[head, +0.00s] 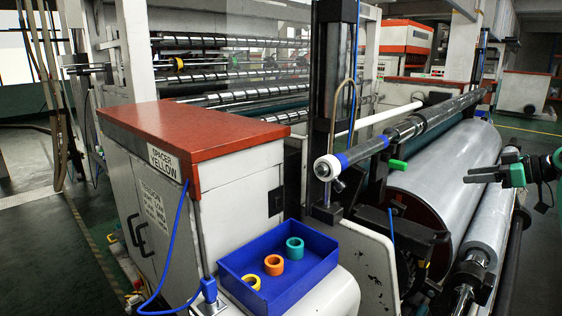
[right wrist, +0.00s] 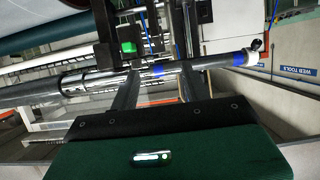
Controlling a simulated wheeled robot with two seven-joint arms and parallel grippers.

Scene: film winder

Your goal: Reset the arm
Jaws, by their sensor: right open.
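My right gripper (head: 482,176) shows at the right edge of the head view, apart from the machine, with its fingers pointing left over the rollers. It is open, with nothing between its fingers. In the right wrist view its two fingers (right wrist: 158,88) stand apart, and the winder shaft (right wrist: 205,66) shows beyond them. In the head view the shaft (head: 425,118) has blue bands and a free end over the front. A green block (head: 397,165) sits beside it. My left gripper is not in view.
A large film roll (head: 445,180) lies below the shaft.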

